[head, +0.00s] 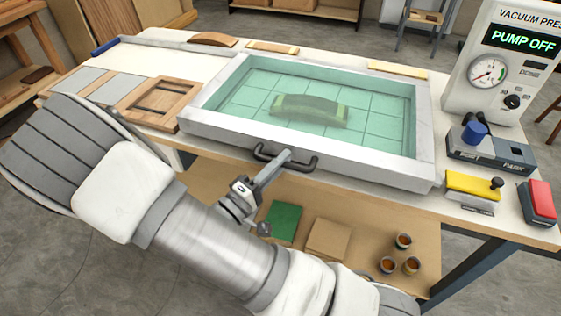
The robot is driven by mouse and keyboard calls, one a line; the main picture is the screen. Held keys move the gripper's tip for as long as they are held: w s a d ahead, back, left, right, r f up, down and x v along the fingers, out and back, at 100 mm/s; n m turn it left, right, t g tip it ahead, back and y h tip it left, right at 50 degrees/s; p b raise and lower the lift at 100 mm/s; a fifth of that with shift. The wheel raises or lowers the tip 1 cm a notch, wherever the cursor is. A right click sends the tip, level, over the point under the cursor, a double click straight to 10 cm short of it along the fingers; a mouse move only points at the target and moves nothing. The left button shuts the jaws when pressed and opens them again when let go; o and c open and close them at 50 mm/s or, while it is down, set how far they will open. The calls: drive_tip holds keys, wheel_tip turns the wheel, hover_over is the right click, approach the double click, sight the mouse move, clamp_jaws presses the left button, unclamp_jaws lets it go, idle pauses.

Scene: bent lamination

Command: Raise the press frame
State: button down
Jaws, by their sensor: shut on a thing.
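The press frame (300,156) is a pale grey rectangular frame lying on the bench, with a clear green sheet (235,98) stretched across it. A curved piece (310,110) shows through the sheet, near the middle. A dark handle (302,168) sticks out from the frame's front edge. My gripper (283,160) reaches up from the lower left and is shut on this handle. The fingertips are small in view, and part of the handle is hidden behind them.
A vacuum pump box (505,65) reading "PUMP OFF" stands at the right. Before it are a blue-knobbed valve (475,132), a yellow block (472,184) and a red block (541,200). A wooden panel (160,103) lies left of the frame. Cups (403,241) stand on the lower shelf.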

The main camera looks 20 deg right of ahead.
drive_tip(key=shift+r, duration=0.1)
idle(0.7)
drive_tip(key=w+d+r+n+g+y+p, duration=0.1)
drive_tip(key=w+d+r+g+y+p, duration=0.15)
drive_tip(key=r+p, duration=0.9)
drive_tip(key=w+d+r+n+g+y+p, duration=0.1)
drive_tip(key=w+d+r+y+p, duration=0.2)
drive_tip(key=r+p, duration=0.8)
drive_tip(key=w+d+r+p, duration=0.2)
drive_tip(key=w+d+r, duration=0.3)
drive_tip(key=w+r, duration=0.3)
drive_tip(key=w+d+r+p, duration=0.2)
drive_tip(key=w+d+r, duration=0.4)
drive_tip(key=w+r, duration=0.3)
drive_tip(key=shift+w+n, duration=0.15)
drive_tip(key=shift+n, duration=0.15)
drive_tip(key=c, duration=0.8)
unclamp_jaws()
drive_tip(key=shift+g, duration=0.25)
